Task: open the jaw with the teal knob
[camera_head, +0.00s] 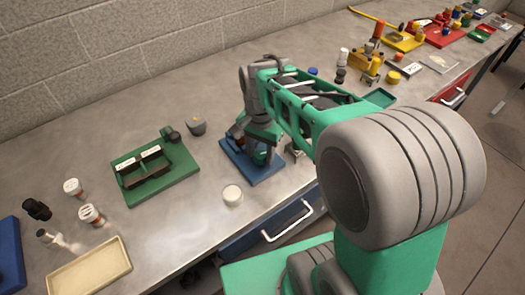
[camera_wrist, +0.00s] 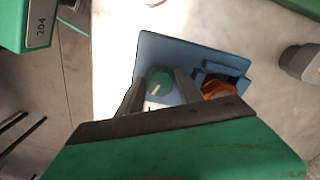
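A blue fixture (camera_head: 262,176) with a flat base sits near the bench's front edge, partly hidden by my arm. In the wrist view its base (camera_wrist: 150,48) lies beyond my fingers. A round teal knob (camera_wrist: 159,80) with a pale mark shows between my two fingers. My gripper (camera_wrist: 163,88) has its fingers apart, one on each side of the knob; I see a narrow gap at the right finger, and contact at the left is unclear. An orange-brown part (camera_wrist: 217,88) sits by the blue jaw blocks (camera_wrist: 233,68) right of the fingers. The jaw's opening is partly hidden.
A green fixture (camera_head: 185,178) stands to the left, with a grey knob-like part (camera_head: 196,127) behind it. A white round piece (camera_head: 232,194) lies just left of the blue base. A beige tray (camera_head: 90,268) is at the front left. Several coloured fixtures stand at the far right.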

